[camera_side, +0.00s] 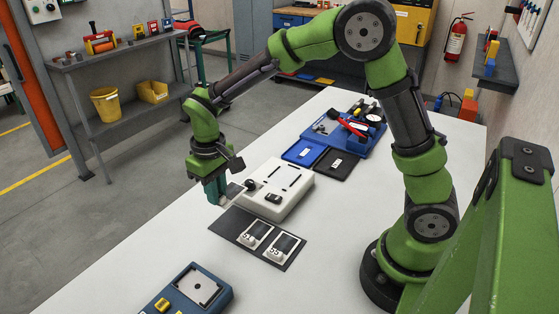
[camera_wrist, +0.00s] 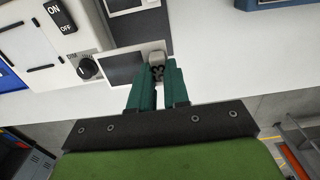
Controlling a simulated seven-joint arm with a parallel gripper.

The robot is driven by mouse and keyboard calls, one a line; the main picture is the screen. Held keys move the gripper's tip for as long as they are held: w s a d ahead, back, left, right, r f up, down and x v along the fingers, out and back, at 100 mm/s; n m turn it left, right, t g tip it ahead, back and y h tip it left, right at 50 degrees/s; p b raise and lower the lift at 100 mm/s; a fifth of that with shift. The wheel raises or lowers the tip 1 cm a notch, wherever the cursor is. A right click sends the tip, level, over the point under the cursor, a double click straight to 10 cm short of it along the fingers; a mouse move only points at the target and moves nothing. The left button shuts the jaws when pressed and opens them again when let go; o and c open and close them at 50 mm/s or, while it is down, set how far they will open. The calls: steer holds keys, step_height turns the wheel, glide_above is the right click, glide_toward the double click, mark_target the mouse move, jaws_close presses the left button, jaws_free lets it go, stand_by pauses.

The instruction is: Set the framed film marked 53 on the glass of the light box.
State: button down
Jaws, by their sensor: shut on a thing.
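My gripper (camera_side: 217,198) is shut on the tab of a framed film (camera_wrist: 122,68), a dark pane in a pale frame. The tab's mark (camera_wrist: 157,72) looks like 53, seen sideways and not sharp. In the side view the held film (camera_side: 236,190) is above the table, at the left end of the white light box (camera_side: 268,205). The box has an ON/OFF switch (camera_wrist: 60,16), a dimmer knob (camera_wrist: 88,68) and a pale glass (camera_wrist: 28,48) with dark edge strips. The film is beside the knob, off the glass.
A dark mat (camera_side: 230,222) in front of the box holds two other framed films (camera_side: 255,235) with tabs. A blue device (camera_side: 215,297) with a pale square and yellow button stands at the table's near end. Trays (camera_side: 336,165) and tools lie behind the box.

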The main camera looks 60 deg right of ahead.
steer(key=d+r+m, duration=0.2)
steer(key=d, duration=0.6)
steer(key=n, duration=0.2)
glide_toward(277, 182)
steer(key=shift+f, duration=3)
steer(key=shift+s+f, duration=0.1)
steer(key=c, duration=1)
jaws_free()
